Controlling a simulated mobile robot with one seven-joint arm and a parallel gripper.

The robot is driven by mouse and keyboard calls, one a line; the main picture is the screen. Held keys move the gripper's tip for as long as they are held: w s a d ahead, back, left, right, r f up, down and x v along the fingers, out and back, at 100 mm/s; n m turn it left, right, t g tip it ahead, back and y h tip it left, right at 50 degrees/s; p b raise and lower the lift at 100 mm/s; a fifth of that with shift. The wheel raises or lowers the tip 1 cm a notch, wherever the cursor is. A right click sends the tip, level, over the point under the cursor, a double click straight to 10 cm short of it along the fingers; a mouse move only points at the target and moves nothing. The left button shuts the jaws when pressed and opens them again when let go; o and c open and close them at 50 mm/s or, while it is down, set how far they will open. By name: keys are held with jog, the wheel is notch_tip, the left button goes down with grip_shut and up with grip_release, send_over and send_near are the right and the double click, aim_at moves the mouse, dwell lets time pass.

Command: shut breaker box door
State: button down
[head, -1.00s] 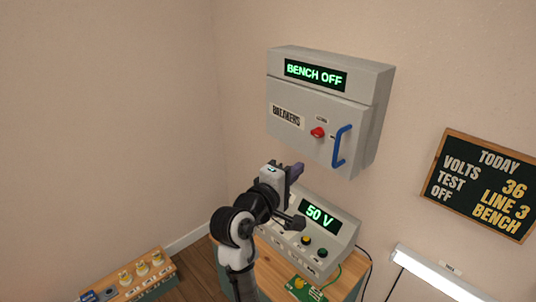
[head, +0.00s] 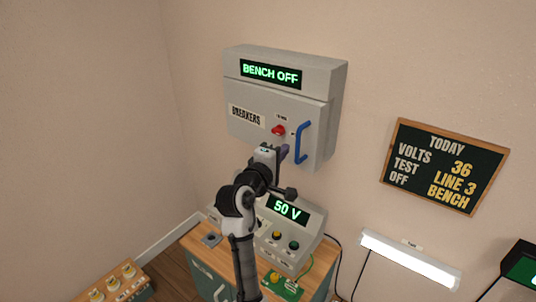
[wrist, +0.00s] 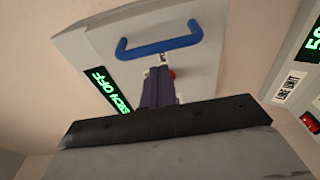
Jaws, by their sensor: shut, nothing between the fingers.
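The grey breaker box (head: 335,105) hangs on the wall, with a "BENCH OFF" display on its upper part. Its door (head: 262,135) covers the front below the display and looks closed or nearly so; I cannot tell whether it is fully flush. The door carries a "BREAKERS" label, a red knob (head: 278,130) and a blue handle (head: 302,142). My gripper (head: 284,152) is shut and empty, in front of the door's lower part, just left of the handle. In the wrist view its fingers (wrist: 158,86) point toward the blue handle (wrist: 160,46) and partly hide the red knob; contact is unclear.
A grey console (head: 290,240) reading "50 V" stands on a wooden-topped cabinet (head: 195,245) below the box. A "TODAY" chalkboard (head: 443,167) and a lit lamp (head: 410,262) are to the right. The wall left of the box is bare.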

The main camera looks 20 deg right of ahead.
aim_at(299, 145)
jog(key=shift+d, duration=0.7)
jog(key=shift+d, duration=0.15)
jog(key=d, duration=0.1)
jog(key=w+d+p, duration=0.1)
jog(key=d, duration=0.1)
jog(key=shift+d+r, duration=0.1)
jog(key=shift+s+r, duration=0.1)
jog(key=shift+d+r, duration=0.1)
